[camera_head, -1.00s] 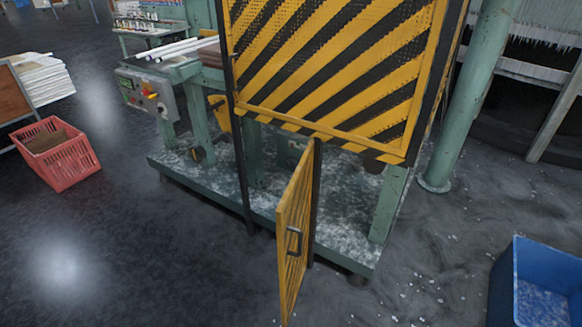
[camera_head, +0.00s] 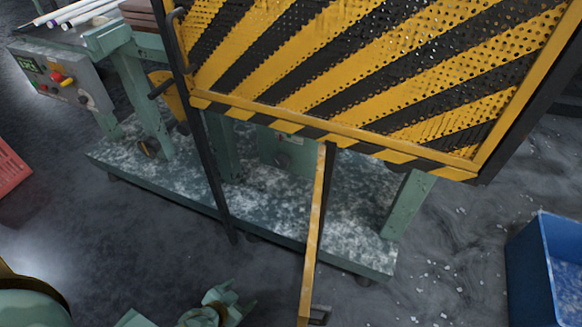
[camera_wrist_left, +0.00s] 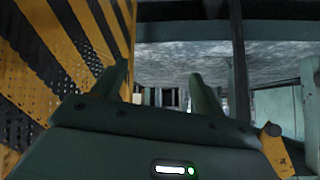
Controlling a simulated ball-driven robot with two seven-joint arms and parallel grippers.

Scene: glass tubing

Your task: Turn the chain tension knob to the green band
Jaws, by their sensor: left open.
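In the head view, a green box (camera_head: 270,147) with a small dark round knob (camera_head: 283,160) sits low in the machine, behind the open door. I cannot make out a green band on it, or confirm that it is the tension knob. My left gripper (camera_head: 222,298) is at the bottom of the head view, in front of the machine's base and left of the door, apart from the knob. In the left wrist view this gripper (camera_wrist_left: 158,75) is open and empty, pointing under the machine. My right gripper does not show.
A yellow-black striped guard (camera_head: 330,60) hangs above the opening. Its narrow open door (camera_head: 315,230) juts toward me, nearly edge-on. A dark post (camera_head: 211,170) stands left of the opening. A control panel (camera_head: 62,80) is at left, a blue bin (camera_head: 530,265) at right.

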